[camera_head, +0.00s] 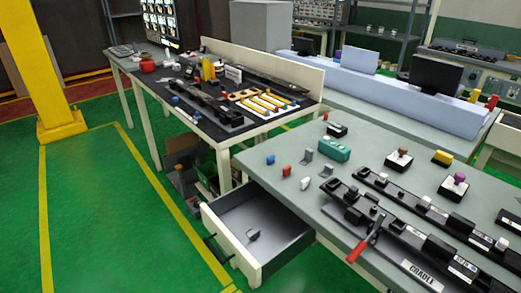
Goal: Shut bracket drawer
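The bracket drawer (236,250) is pulled open from under the near grey-green workbench. Its white front panel faces the lower left and carries a black handle (216,249). A small grey bracket (253,235) lies on the grey drawer floor; the rest of the visible floor is bare. Neither of my grippers shows in this view, so I cannot tell how they stand.
The workbench (290,204) carries small brackets (306,155), a teal block (334,149), red and blue pieces, dark cradles (405,235) and a red-handled tool (357,252). A second table (225,160) with parts stands behind. Green floor left of the drawer is clear.

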